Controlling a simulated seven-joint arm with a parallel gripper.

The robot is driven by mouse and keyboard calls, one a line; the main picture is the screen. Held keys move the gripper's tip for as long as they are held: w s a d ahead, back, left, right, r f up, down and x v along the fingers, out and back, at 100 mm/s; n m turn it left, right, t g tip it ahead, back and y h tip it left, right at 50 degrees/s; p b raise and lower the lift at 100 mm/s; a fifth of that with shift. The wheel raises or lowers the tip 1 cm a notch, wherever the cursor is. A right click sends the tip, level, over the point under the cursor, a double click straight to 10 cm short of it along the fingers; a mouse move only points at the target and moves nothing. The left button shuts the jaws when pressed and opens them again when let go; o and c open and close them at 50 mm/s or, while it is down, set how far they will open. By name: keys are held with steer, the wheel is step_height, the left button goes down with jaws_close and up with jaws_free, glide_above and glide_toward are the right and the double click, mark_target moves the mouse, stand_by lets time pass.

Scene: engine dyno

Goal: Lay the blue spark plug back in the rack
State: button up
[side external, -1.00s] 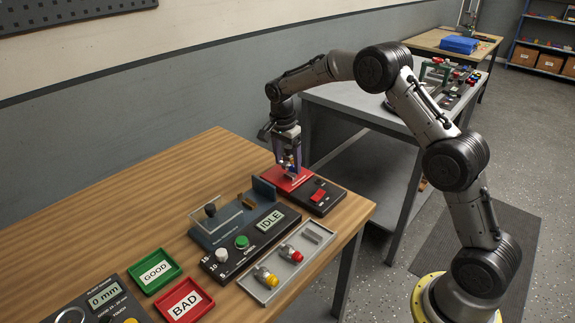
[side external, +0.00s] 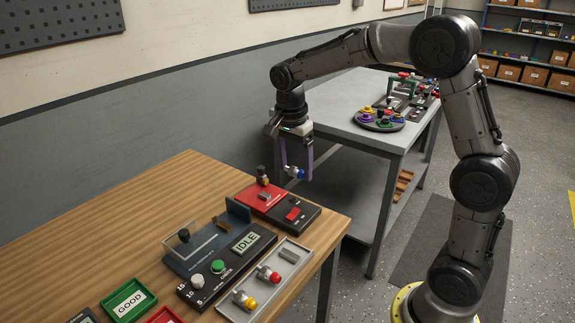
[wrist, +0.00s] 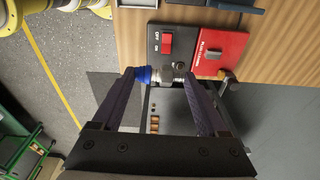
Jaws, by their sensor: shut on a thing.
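The blue spark plug (side external: 293,171) is held sideways between the fingertips of my gripper (side external: 296,171), in the air just past the table's right end. In the wrist view, its blue part (wrist: 145,74) is at the left finger and its grey metal part (wrist: 172,75) reaches the right finger of my gripper (wrist: 159,75). The rack looks to be the grey tray (side external: 232,312) at the table's front edge. It holds a yellow-tipped plug (side external: 244,301), a red-tipped plug (side external: 268,274) and a grey block (side external: 289,256).
A red unit (side external: 249,198) with a dark-topped brass post (side external: 263,177) and a black switch box (side external: 305,216) stand at the table's right end. The IDLE console (side external: 252,252) lies behind the tray. Green GOOD (side external: 128,300) and red BAD trays are at left.

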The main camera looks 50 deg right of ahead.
steer(key=s+a+f, duration=0.2)
steer(key=a+f, duration=0.2)
steer(key=f, duration=0.1)
glide_above(291, 255)
step_height(291, 255, down, 3)
steer(key=shift+w+a+f, duration=0.1)
steer(key=shift+a+f, duration=0.05)
steer(key=shift+f, duration=1.35)
steer(key=shift+w+a+f, duration=0.1)
steer(key=shift+f, duration=1.35)
steer(key=shift+f, duration=0.5)
steer(key=o, duration=1.4)
steer(key=shift+s, duration=0.1)
steer(key=shift+r, duration=0.1)
step_height(291, 255, up, 7)
